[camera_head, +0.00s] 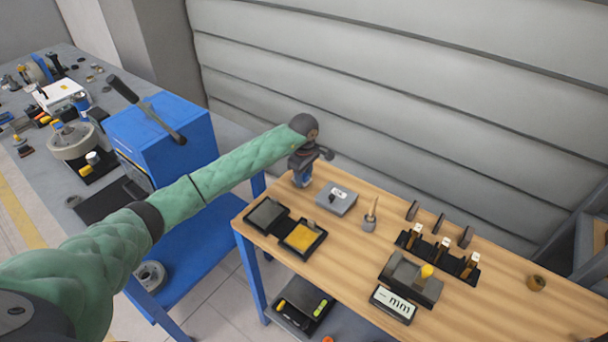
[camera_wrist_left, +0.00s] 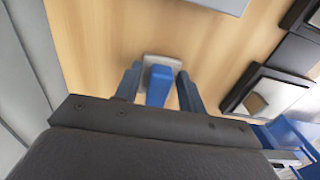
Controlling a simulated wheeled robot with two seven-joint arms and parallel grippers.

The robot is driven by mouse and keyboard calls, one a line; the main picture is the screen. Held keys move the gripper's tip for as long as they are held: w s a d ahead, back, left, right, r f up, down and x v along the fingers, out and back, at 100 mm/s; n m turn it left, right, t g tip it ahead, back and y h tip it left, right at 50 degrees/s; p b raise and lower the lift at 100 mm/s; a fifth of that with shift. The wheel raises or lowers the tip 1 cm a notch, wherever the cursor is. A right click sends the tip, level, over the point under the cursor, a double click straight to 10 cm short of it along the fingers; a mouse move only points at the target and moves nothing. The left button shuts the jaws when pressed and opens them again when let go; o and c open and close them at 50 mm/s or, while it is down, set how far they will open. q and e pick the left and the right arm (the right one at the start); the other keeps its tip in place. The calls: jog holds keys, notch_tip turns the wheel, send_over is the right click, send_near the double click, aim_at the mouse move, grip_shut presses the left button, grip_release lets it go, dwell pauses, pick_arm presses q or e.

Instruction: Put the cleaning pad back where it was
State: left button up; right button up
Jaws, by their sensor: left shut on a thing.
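My left gripper (camera_head: 302,174) hangs over the far left corner of the wooden table (camera_head: 480,305). In the left wrist view my left gripper (camera_wrist_left: 160,90) is shut on a small piece with a blue grip and a pale grey base, which I take to be the cleaning pad (camera_wrist_left: 158,88). The pad's base faces the wood; I cannot tell whether it touches it. In the head view the pad is mostly hidden by the gripper. My right gripper is not in view.
A grey block (camera_head: 337,198) stands just right of the gripper. In front lies an open black case (camera_head: 285,228) with a grey and a yellow side. A grey wall (camera_head: 400,110) rises behind.

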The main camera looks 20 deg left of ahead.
pick_arm(q)
jog(key=shift+f, duration=0.5)
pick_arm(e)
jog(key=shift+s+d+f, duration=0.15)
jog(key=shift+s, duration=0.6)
pick_arm(q)
jog(key=shift+f, duration=0.15)
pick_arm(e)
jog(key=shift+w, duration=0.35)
pick_arm(q)
jog(key=o, duration=0.9)
jog(key=shift+o, duration=0.2)
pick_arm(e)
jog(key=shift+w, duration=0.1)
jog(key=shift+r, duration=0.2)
